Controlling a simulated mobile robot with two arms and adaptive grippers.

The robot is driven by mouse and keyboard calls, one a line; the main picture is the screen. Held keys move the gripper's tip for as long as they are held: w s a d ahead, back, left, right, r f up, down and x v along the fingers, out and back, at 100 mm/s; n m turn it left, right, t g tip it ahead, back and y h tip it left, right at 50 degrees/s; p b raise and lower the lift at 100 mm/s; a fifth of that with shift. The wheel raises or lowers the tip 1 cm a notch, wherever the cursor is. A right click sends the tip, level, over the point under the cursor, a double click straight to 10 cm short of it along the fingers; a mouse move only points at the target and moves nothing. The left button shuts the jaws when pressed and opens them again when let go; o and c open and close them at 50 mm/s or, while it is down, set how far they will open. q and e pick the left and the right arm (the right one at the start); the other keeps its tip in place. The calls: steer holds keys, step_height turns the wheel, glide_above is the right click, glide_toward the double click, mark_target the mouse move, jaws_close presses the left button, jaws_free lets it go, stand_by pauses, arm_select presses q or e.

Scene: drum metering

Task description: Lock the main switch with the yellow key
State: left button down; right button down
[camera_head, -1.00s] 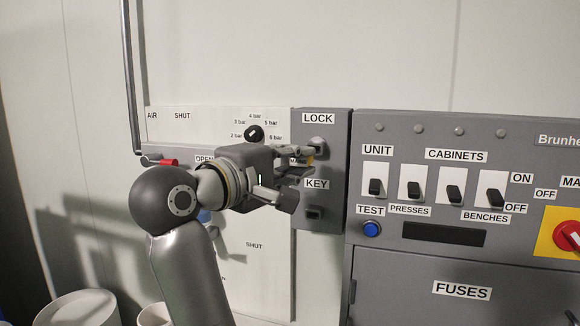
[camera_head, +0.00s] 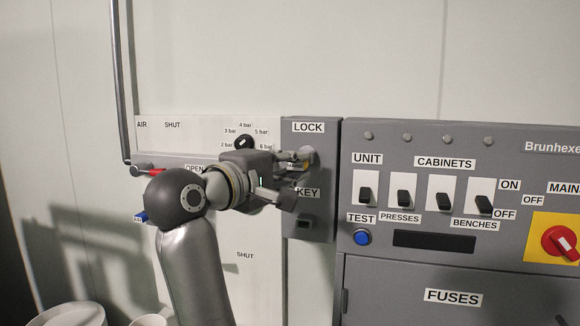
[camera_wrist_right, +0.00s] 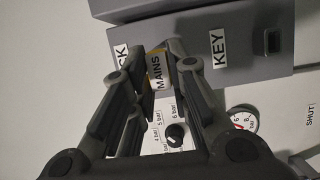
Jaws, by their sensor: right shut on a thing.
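My right gripper (camera_head: 302,162) is at the grey lock box (camera_head: 318,215), just below its LOCK label. It is shut on the yellow key (camera_wrist_right: 153,75), whose MAINS tag shows between the fingers in the right wrist view. The fingers hide most of the key and the lock fitting, so I cannot tell whether the key is in the lock. The main switch (camera_head: 560,242) is a red rotary knob on a yellow plate at the far right, its lower right cut off. My left gripper is not in view.
Below the KEY label is a dark slot (camera_head: 304,224). The control panel (camera_head: 400,270), with several black toggles and a blue test button (camera_head: 362,237), adjoins the lock box on the right. A black pressure knob (camera_head: 244,142) and a red-handled air valve (camera_head: 150,171) are left.

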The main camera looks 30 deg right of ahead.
steer(key=shift+b, duration=0.8)
stand_by(1.1)
steer(key=shift+w+d, duration=1.1)
steer(key=shift+d, duration=0.15)
stand_by(0.5)
steer(key=shift+r, duration=0.1)
steer(key=c, duration=1.8)
jaws_free()
steer(key=o, duration=0.5)
steer(key=shift+d, duration=0.1)
